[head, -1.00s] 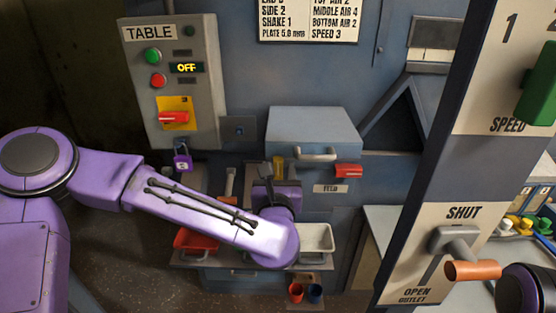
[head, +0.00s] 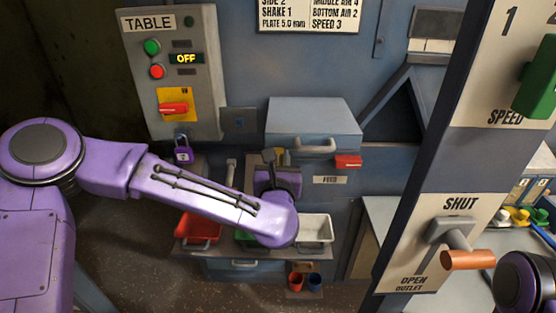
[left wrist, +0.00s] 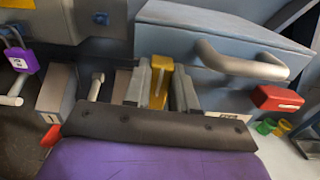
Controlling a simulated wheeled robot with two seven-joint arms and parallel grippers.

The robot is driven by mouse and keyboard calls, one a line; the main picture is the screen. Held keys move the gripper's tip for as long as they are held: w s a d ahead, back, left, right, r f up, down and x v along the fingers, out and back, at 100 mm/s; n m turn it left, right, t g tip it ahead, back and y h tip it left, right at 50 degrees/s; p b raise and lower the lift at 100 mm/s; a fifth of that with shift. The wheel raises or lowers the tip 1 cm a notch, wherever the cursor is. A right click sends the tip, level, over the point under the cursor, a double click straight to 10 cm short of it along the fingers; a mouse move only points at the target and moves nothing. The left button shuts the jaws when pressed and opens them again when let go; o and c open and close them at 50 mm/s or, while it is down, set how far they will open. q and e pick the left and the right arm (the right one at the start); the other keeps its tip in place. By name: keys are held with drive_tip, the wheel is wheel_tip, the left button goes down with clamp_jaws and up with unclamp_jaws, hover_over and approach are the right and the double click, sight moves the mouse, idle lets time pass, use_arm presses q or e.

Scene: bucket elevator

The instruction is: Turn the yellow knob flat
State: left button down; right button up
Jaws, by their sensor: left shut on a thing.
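The yellow knob (left wrist: 160,78) shows in the left wrist view between the two grey fingers of my left gripper (left wrist: 157,92). The gripper is shut on it, with a finger on each side. The visible part of the knob stands lengthwise along the fingers; its base is hidden. In the head view my left gripper (head: 270,160) reaches to the front of the machine, left of the grey feed box, and mostly hides the knob. My right gripper is not in view; only a purple part of my right arm shows at the lower right edge.
The feed box (head: 313,118) with its handle and a red block (head: 347,162) is right of my gripper. A purple padlock (head: 182,150) hangs under the TABLE panel (head: 205,70). Red (head: 198,228) and white (head: 314,230) trays sit below. An outlet lever (head: 467,260) stands at right.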

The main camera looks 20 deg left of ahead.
use_arm(q)
drive_tip(key=m, duration=0.1)
drive_tip(key=m+b, duration=0.1)
drive_tip(key=m, duration=0.1)
drive_tip(key=shift+w+d+m, duration=0.1)
drive_tip(key=shift+d+m, duration=0.15)
drive_tip(key=shift+m, duration=0.05)
drive_tip(key=m, duration=0.4)
drive_tip(key=f+m, duration=0.1)
drive_tip(key=m, duration=0.4)
drive_tip(key=d+m, duration=0.1)
drive_tip(key=m, duration=0.3)
drive_tip(key=shift+w+f+m, duration=0.15)
drive_tip(key=shift+m, duration=0.25)
drive_tip(key=c, duration=0.9)
unclamp_jaws()
drive_tip(key=shift+f, duration=0.15)
